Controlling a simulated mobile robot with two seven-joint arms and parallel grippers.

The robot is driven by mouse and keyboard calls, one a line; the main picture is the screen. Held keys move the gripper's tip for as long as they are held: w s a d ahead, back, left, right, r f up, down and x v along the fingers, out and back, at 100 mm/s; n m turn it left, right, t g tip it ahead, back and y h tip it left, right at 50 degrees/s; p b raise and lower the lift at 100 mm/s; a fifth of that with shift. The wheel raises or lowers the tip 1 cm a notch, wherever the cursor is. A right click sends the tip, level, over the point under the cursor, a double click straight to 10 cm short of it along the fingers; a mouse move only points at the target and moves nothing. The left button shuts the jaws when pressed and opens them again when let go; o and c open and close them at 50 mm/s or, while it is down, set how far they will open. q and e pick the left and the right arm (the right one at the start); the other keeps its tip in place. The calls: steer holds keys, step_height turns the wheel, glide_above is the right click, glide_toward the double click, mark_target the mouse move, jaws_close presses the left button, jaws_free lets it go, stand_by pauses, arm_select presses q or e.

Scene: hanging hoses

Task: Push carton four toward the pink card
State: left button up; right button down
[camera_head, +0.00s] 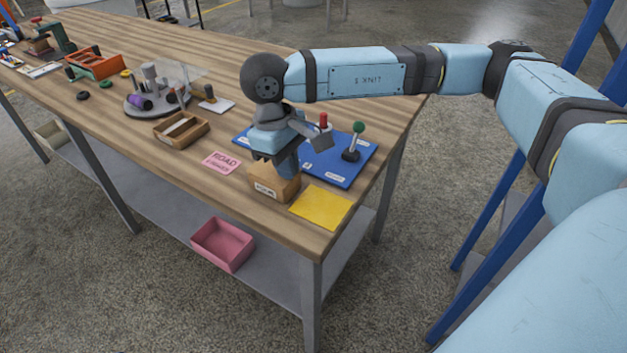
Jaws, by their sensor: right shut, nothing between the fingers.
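The small brown carton (264,186) stands on the wooden table near its front edge, with a white label whose print is too small to read. The pink card (222,162), with dark lettering, lies flat to its left, with a small gap of bare wood between them. My right gripper (287,168) points down at the carton's right and far side. It is shut, with nothing between its fingers, and its tips are partly hidden by the carton. I cannot tell whether it touches the carton. My left gripper is not in view.
A yellow card (321,207) lies right of the carton. A blue board (345,171) with a red-knobbed and a green-knobbed lever is behind. A wooden tray (181,130) stands beyond the pink card. A pink bin (223,244) sits on the shelf below.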

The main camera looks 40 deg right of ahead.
steer(key=shift+w+a+f, duration=0.2)
steer(key=shift+w, duration=0.25)
steer(key=shift+w+a+f, duration=0.15)
steer(key=shift+w+f, duration=0.05)
steer(key=shift+w, duration=0.2)
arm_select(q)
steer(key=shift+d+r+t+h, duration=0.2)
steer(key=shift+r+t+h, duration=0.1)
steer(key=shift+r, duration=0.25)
arm_select(e)
steer(key=shift+w+r, duration=0.1)
steer(key=shift+r, duration=0.45)
steer(key=shift+w+r, duration=0.1)
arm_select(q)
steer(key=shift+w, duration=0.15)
arm_select(e)
steer(key=shift+r, duration=0.15)
